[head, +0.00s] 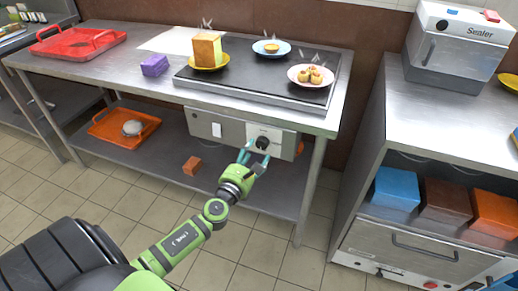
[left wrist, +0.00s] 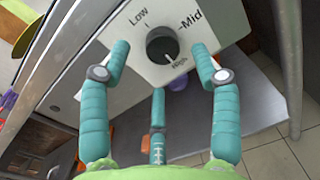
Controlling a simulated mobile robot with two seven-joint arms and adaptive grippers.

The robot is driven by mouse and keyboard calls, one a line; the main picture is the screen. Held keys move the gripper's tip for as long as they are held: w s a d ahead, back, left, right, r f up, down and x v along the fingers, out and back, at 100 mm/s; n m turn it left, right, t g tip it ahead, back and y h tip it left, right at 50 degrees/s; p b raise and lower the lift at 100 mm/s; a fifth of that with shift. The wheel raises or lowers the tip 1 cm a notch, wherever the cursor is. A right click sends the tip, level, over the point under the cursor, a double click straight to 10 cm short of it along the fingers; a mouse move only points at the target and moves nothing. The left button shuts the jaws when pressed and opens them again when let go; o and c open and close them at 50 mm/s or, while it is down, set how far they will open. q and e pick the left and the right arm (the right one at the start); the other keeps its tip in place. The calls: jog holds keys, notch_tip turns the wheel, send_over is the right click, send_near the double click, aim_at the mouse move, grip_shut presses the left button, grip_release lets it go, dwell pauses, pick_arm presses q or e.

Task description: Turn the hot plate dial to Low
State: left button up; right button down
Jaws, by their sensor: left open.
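The hot plate dial (head: 262,143) is a round black knob on the white panel of a grey control box (head: 204,125) under the counter edge. In the left wrist view the dial (left wrist: 160,44) is ringed by the labels Low, Mid and High. A small light mark on it appears to be on the High side, but is hard to read. My left gripper (head: 252,156) is in front of the dial. Its teal fingers (left wrist: 160,85) are spread, one on each side and one below, with nothing between them. My right gripper is not in view.
The black hot plate (head: 235,84) on the steel table (head: 120,50) carries several plates of food. A purple block (head: 155,65) lies left of it. A lower shelf (head: 160,160) holds an orange tray (head: 123,130). A steel cabinet (head: 440,120) stands at right.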

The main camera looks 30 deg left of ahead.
aim_at(260, 145)
pick_arm(q)
jog(key=w, duration=0.2)
jog(key=shift+w+a, duration=0.25)
jog(key=shift+w, duration=0.1)
jog(key=shift+w+f, duration=0.1)
jog(key=shift+w, duration=0.55)
jog(key=c, duration=1.1)
